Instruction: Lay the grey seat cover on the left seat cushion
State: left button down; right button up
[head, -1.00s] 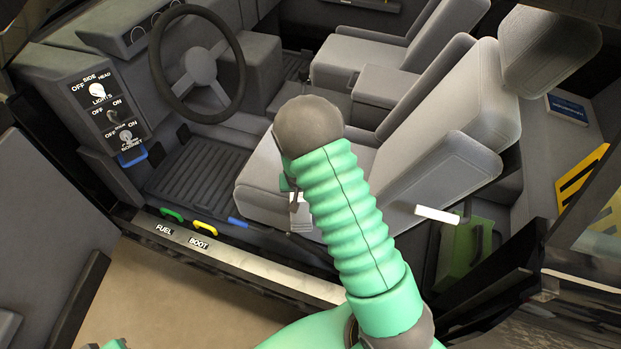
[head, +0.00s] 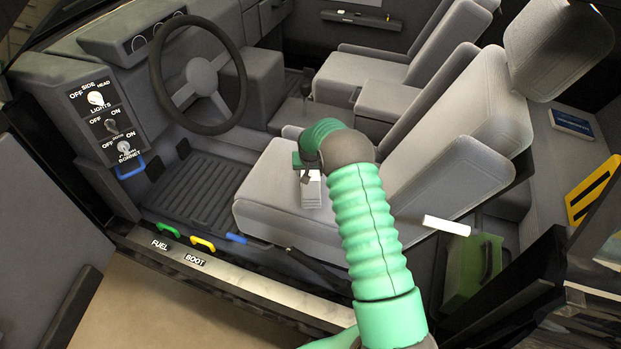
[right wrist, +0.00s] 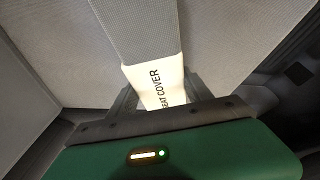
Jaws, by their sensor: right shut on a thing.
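My right gripper (head: 308,178) is shut on the white tab, marked SEAT COVER, of the grey seat cover (head: 312,192). In the right wrist view the white tab sits between the fingers (right wrist: 160,103), and a grey woven strip of the cover (right wrist: 143,30) runs away from it. The gripper is over the near seat cushion (head: 262,200), beside the steering wheel. Pale grey surfaces lie on both sides of the strip. I cannot tell whether the cover touches the cushion. My left gripper is not in view.
The near backrest (head: 470,110) rises right of my forearm. The steering wheel (head: 197,75) stands left of the cushion. A white bar (head: 446,225) juts out beside the backrest, above a green box (head: 475,268). The far seat (head: 365,70) is bare. The door sill (head: 230,278) is in front.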

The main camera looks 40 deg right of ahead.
notch_tip(320, 180, down, 2)
jog(key=shift+f+b, duration=0.2)
jog(key=shift+b, duration=0.1)
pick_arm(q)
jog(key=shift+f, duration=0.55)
pick_arm(e)
jog(key=shift+d, duration=0.1)
jog(key=o, duration=1.6)
